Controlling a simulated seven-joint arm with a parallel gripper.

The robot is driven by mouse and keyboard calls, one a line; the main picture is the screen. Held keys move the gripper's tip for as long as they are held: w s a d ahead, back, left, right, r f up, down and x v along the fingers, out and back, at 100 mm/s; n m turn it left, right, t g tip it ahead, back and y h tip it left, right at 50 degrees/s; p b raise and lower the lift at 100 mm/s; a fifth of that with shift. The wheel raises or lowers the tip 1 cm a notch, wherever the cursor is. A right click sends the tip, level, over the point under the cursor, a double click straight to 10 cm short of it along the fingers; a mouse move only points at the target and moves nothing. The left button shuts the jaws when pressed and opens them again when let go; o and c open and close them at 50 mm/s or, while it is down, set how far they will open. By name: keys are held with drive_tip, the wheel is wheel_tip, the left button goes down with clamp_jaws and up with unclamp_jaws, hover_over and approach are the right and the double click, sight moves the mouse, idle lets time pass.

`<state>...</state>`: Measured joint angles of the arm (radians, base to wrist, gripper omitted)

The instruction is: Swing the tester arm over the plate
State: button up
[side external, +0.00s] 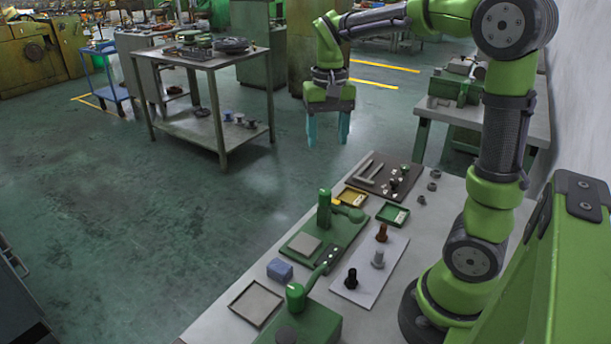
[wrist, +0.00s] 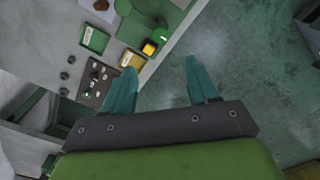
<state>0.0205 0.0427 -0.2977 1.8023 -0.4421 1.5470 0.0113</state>
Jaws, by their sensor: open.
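The tester stands on the bench in the side external view, with a green base, an upright green post (side external: 324,207) and a square grey plate (side external: 304,246) at its front left. The green tester arm (side external: 348,213) points right from the post, away from the plate, which is uncovered. My gripper (side external: 328,132) is open and empty, with teal fingers pointing down. It is high above the bench's far end, well above the tester and apart from it. In the wrist view my gripper (wrist: 160,70) shows its two fingers spread with nothing between them.
A yellow tray (side external: 345,203), a green tray (side external: 378,211) and a dark board of parts (side external: 360,186) lie behind the tester. A white sheet (side external: 347,287) with several bolts lies to its right. A blue block (side external: 280,266) and a green lever device (side external: 300,323) are nearer the camera.

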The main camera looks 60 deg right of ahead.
sight(325, 191)
wheel_tip(325, 191, down, 14)
drive_tip(key=shift+r, duration=0.2)
clamp_jaws()
idle(0.5)
